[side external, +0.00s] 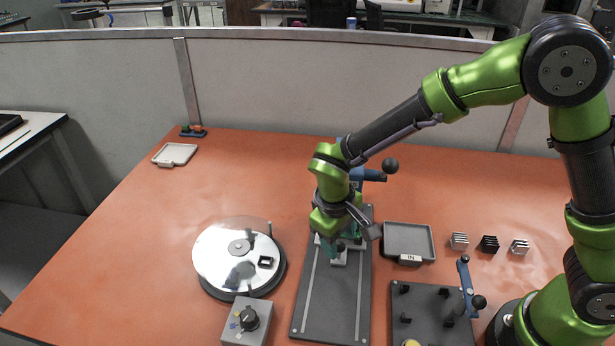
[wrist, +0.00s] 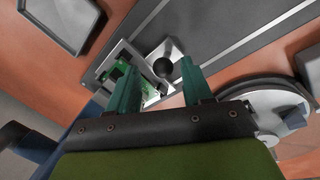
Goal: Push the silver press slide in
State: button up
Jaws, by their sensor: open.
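The silver press slide (wrist: 175,50) has a dark round knob on top in the wrist view. In the side external view the slide (side external: 340,260) sits on the dark grey press base (side external: 335,300), partly hidden by my gripper. My gripper (wrist: 157,74) is open, with its two green fingers apart and nothing visibly held. In the wrist view the knob appears beyond the gap between the fingertips; contact cannot be told. A silver frame with a green board (wrist: 130,75) lies beside the slide, partly behind the left finger. The press's blue lever (side external: 368,174) has a black ball end.
A round turntable (side external: 225,255) and a grey dial box (side external: 246,322) stand left of the base. A grey tray (side external: 408,240), several small ribbed blocks (side external: 459,241) and a second lever fixture (side external: 430,312) stand right. The table's left part is mostly clear.

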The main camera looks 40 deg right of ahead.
jog(key=a+r, duration=0.3)
jog(key=r, duration=1.3)
jog(key=shift+s, duration=0.3)
jog(key=shift+r, duration=0.1)
jog(key=d+r+m+t+y, duration=0.3)
jog(key=d+m, duration=0.4)
jog(key=d, duration=0.9)
jog(key=s+a+t+y, duration=0.1)
jog(key=s+t, duration=0.2)
jog(key=s, duration=0.9)
jog(key=shift+s+a+r+n+t, duration=0.2)
jog(key=shift+a+n+t, duration=0.1)
jog(key=shift+n+t, duration=0.1)
jog(key=shift+c, duration=0.3)
